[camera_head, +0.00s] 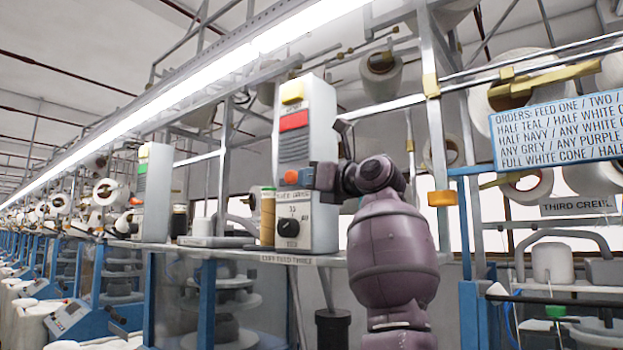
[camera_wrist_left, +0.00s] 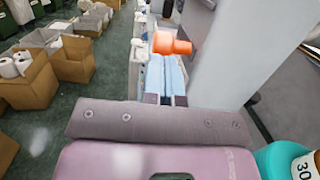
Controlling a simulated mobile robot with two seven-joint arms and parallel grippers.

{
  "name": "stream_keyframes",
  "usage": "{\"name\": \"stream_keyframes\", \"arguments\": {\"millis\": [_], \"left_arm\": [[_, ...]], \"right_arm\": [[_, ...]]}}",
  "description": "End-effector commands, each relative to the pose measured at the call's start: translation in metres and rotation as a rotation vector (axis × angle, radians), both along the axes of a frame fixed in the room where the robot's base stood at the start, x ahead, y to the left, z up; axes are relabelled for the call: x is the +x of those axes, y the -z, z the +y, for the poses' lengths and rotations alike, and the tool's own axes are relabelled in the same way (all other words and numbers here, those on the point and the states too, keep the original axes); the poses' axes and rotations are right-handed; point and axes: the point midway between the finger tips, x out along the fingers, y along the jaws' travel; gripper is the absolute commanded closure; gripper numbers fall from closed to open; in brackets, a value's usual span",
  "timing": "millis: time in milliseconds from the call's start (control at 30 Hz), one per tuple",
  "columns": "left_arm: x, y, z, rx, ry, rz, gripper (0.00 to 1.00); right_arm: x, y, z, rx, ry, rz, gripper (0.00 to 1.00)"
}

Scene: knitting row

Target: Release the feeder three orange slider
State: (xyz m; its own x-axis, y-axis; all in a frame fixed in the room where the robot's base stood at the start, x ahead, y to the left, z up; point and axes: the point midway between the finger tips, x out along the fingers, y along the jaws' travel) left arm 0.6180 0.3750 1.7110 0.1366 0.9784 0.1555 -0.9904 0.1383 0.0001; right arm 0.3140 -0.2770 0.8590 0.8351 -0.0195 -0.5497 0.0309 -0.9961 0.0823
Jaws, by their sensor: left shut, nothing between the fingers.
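The orange slider (camera_head: 290,177) sticks out from the front of the tall grey feeder unit (camera_head: 322,125), above its black dial. In the left wrist view the orange knob (camera_wrist_left: 170,43) is at the fingertips, beside the unit's pale wall (camera_wrist_left: 232,55). My left gripper (camera_head: 311,178) is beside the slider at the unit's lower right in the head view. In the left wrist view its two pale blue fingers (camera_wrist_left: 164,60) are shut with nothing between them. Whether they touch the knob I cannot tell. My right gripper is in neither view.
The unit stands on a narrow shelf (camera_head: 225,245) with a label below it. Metal posts and an orders sign (camera_head: 555,130) are at the right. Cardboard boxes (camera_wrist_left: 70,70) lie on the floor.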

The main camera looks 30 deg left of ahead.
Motion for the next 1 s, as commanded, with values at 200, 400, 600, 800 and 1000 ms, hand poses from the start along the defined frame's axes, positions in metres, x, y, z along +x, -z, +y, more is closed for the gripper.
{"name": "stream_keyframes", "arguments": {"millis": [200,400,600,800,1000], "left_arm": [[0.002,-0.002,0.004,0.0,0.005,0.001,1.0],[0.003,-0.002,0.004,0.0,0.006,0.001,1.0],[0.003,-0.002,0.005,0.0,0.005,0.001,1.0],[0.004,-0.002,0.028,-0.001,0.004,0.001,1.0],[0.005,-0.002,0.033,0.001,0.006,0.0,1.0]], "right_arm": [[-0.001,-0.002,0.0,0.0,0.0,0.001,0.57],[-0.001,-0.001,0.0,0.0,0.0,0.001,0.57],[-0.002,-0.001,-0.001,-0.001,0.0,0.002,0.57],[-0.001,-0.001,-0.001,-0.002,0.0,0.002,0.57],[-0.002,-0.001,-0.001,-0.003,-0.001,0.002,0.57]]}}
